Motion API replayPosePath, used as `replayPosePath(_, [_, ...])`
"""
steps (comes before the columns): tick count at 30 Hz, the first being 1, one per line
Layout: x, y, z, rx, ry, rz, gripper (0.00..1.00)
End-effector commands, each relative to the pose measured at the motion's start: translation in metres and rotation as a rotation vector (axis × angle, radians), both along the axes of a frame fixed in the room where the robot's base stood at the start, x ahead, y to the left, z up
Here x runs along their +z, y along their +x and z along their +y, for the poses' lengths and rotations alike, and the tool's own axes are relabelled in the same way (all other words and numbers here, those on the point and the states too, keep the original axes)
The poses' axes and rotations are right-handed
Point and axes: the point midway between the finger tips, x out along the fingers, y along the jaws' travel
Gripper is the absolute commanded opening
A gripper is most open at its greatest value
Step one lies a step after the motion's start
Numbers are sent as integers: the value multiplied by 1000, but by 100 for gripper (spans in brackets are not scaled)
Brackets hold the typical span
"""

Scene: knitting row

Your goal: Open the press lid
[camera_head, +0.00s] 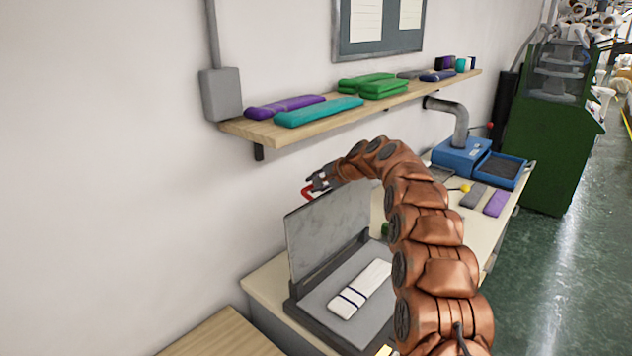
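The press (312,307) stands on the bench against the wall. Its flat grey lid (328,232) is raised and stands nearly upright along the back of the dark base. A red handle (307,192) shows at the lid's top edge. A folded white knit piece with dark stripes (360,289) lies on the press bed. My gripper (315,183) is at the lid's top edge, right beside the red handle. The fingers are small and dark here, so I cannot tell whether they are closed on the handle. My copper arm hides the right side of the press.
A wooden shelf (350,117) with folded purple, teal and green knits hangs above the press. A blue machine with a tray (461,152) stands farther along the bench. Grey and purple pieces (497,203) lie near it. A green machine (550,130) stands beyond. The floor at right is clear.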

Motion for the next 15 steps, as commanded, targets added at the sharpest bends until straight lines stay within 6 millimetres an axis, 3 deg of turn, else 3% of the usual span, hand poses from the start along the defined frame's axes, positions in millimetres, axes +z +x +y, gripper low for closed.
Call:
replayPosePath(1, [-18, -13, 7, 26, -5, 43, 41])
replayPosePath(9, [21, -27, -33, 7, 14, 12, 41])
replayPosePath(15, [48, -39, -51, 0, 18, -9, 41])
